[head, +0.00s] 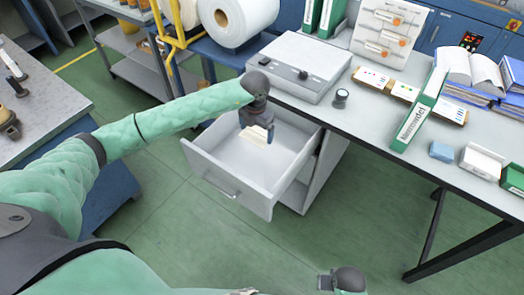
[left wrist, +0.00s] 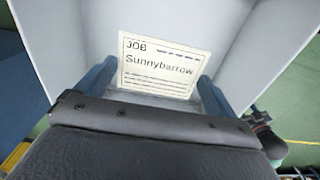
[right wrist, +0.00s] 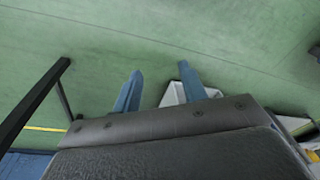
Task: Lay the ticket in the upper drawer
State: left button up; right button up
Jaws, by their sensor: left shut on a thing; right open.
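The ticket, a cream card (head: 254,136) reading "JOB Sunnybarrow", shows large in the left wrist view (left wrist: 158,66). My left gripper (head: 262,130) is shut on the ticket and reaches down inside the open drawer. The drawer (head: 228,190) is pulled out from the pedestal under the bench; its light grey interior shows around the ticket in the left wrist view (left wrist: 235,35). I cannot tell whether the ticket touches the drawer floor. My right gripper (head: 326,282) is open and empty over the green floor, low in the head view, and its two blue fingers show apart (right wrist: 159,78).
The bench (head: 345,112) above the drawer carries a grey flat device (head: 301,67), a green binder (head: 418,112), an open book (head: 468,68) and small boxes. A dark bench leg (head: 425,235) stands at right. The floor before the drawer is clear.

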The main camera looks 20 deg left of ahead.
aim_at(257, 134)
pick_arm(q)
jog(key=f, duration=0.3)
jog(key=shift+w+f, duration=0.2)
jog(key=shift+f, duration=0.35)
notch_tip(257, 134, down, 5)
jog(key=shift+s+p, duration=0.1)
jog(key=shift+p, duration=0.9)
jog(key=shift+f+p, duration=0.65)
jog(key=shift+f, duration=1.45)
pick_arm(e)
notch_tip(257, 134, down, 13)
jog(key=s+d, duration=0.1)
jog(key=s, duration=0.1)
jog(key=shift+s+d, duration=0.3)
jog(key=shift+s, duration=0.05)
pick_arm(q)
jog(key=shift+f, duration=0.1)
pick_arm(e)
jog(key=shift+w+r, duration=0.1)
jog(key=shift+r, duration=0.15)
pick_arm(q)
jog(key=o, duration=0.6)
pick_arm(e)
jog(key=shift+w+a+r, duration=0.1)
jog(key=shift+a+r, duration=0.05)
jog(key=shift+r, duration=0.1)
